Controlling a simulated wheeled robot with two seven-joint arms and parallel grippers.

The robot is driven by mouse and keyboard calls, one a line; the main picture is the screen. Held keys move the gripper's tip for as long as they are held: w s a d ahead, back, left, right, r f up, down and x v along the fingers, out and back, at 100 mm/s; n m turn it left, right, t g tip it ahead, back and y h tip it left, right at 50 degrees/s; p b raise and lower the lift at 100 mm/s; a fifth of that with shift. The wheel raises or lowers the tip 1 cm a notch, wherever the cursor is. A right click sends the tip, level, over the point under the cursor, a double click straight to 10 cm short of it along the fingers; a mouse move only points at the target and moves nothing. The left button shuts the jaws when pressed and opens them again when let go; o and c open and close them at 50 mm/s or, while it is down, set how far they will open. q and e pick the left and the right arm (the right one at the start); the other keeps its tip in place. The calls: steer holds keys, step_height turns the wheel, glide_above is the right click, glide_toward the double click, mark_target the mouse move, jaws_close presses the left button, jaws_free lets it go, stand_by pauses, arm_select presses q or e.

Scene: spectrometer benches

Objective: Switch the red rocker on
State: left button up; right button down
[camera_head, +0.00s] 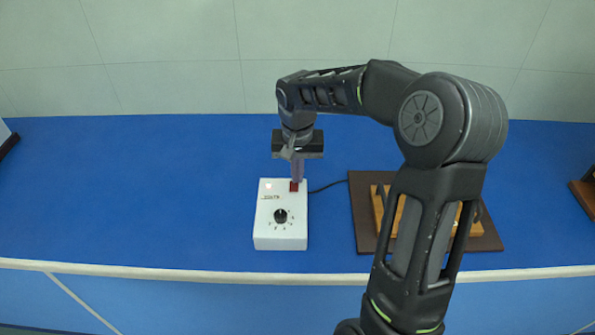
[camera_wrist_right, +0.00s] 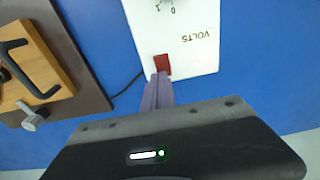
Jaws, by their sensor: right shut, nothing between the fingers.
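The red rocker (camera_head: 294,187) sits at the back right corner of the top of a white power supply box (camera_head: 268,233). In the right wrist view the red rocker (camera_wrist_right: 161,63) shows just past my fingertips, on the white box (camera_wrist_right: 200,25). My right gripper (camera_head: 296,178) points down with its fingers together and nothing between them. In the right wrist view its fingertips (camera_wrist_right: 158,77) are at the rocker's edge; I cannot tell whether they touch it. The rocker's tilt is too small to read. A small pale pink spot (camera_head: 268,186) shows at the box's back left. My left gripper is not in view.
The box has a black dial (camera_head: 281,216) in front of the VOLTS label. A black cable (camera_head: 328,186) runs right to a dark board (camera_head: 364,215) with a wooden piece (camera_head: 471,221) on it.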

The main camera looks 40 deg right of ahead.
steer(key=shift+s+a+r, duration=0.2)
steer(key=shift+s+a, duration=0.2)
steer(key=shift+s, duration=0.2)
steer(key=shift+r+p, duration=0.3)
steer(key=shift+r, duration=0.15)
steer(key=r+p, duration=0.2)
steer(key=r, duration=0.1)
steer(key=r+p, duration=0.1)
steer(key=shift+w+d+r, duration=0.15)
steer(key=shift+w+d, duration=0.05)
steer(key=shift+w, duration=0.1)
steer(key=shift+w+r+b, duration=0.15)
steer(key=shift+r+b, duration=0.2)
steer(key=shift+b, duration=0.3)
step_height(320, 180, up, 8)
steer(key=shift+w+d+b, duration=0.35)
steer(key=shift+d, duration=0.05)
